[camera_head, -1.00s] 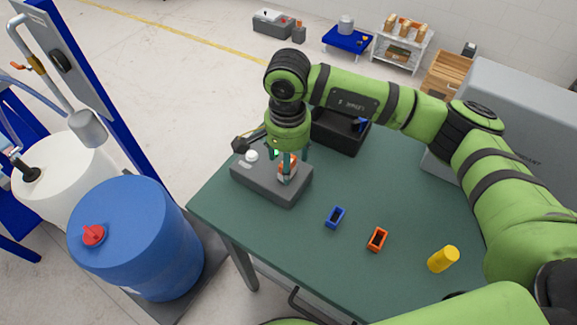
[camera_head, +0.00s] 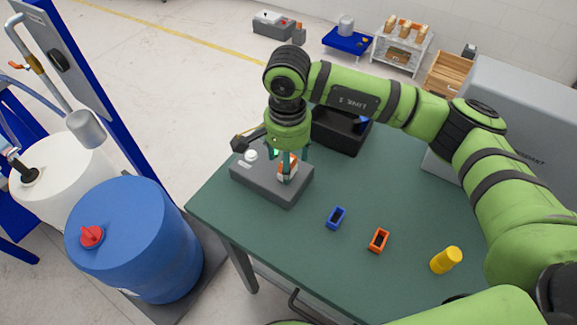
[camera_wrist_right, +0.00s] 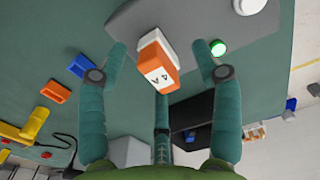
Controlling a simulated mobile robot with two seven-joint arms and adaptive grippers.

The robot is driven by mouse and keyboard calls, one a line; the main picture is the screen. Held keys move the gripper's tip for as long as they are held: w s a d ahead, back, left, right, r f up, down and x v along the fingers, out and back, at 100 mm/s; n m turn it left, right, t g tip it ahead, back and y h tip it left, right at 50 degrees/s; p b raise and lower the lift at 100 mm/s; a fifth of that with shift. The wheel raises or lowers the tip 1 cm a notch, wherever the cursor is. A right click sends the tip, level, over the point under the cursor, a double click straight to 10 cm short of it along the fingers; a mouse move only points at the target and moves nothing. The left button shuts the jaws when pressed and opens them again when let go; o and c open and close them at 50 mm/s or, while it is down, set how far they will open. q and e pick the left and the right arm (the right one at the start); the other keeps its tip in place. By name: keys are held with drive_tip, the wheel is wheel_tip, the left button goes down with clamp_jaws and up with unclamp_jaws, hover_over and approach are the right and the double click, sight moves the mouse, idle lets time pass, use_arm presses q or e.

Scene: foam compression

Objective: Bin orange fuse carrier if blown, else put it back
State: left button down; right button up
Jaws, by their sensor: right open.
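The orange fuse carrier (camera_wrist_right: 157,66), orange and white with "4 A" on its label, stands at the grey tester box (camera_head: 262,186). In the head view the carrier (camera_head: 287,171) is partly hidden by my fingers. My right gripper (camera_wrist_right: 160,48) is open, its fingers on either side of the carrier with visible gaps in the wrist view. A green lamp (camera_wrist_right: 217,47) is lit on the box, beside a white button (camera_head: 250,155). The black bin (camera_head: 341,132) is behind the box with something blue inside. My left gripper is not in view.
A blue holder (camera_head: 336,217) and an orange holder (camera_head: 378,241), both apparently empty, lie on the green table (camera_head: 300,238). A blue drum (camera_head: 130,240) is off the table's left side.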

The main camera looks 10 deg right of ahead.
clamp_jaws()
drive_tip(key=shift+s+d, duration=0.1)
drive_tip(key=shift+d, duration=0.05)
drive_tip(key=shift+r, duration=0.15)
drive_tip(key=shift+w+a+r+p, duration=0.2)
drive_tip(key=shift+w+r+p, duration=0.1)
drive_tip(key=shift+r, duration=0.2)
drive_tip(key=shift+s+r, duration=0.3)
drive_tip(key=shift+r, duration=0.4)
drive_tip(key=shift+a+r+p, duration=0.25)
drive_tip(key=shift+p, duration=0.1)
drive_tip(key=shift+d+r, duration=0.35)
drive_tip(key=shift+r, duration=0.25)
drive_tip(key=shift+r+p, duration=0.6)
drive_tip(key=shift+r, duration=0.25)
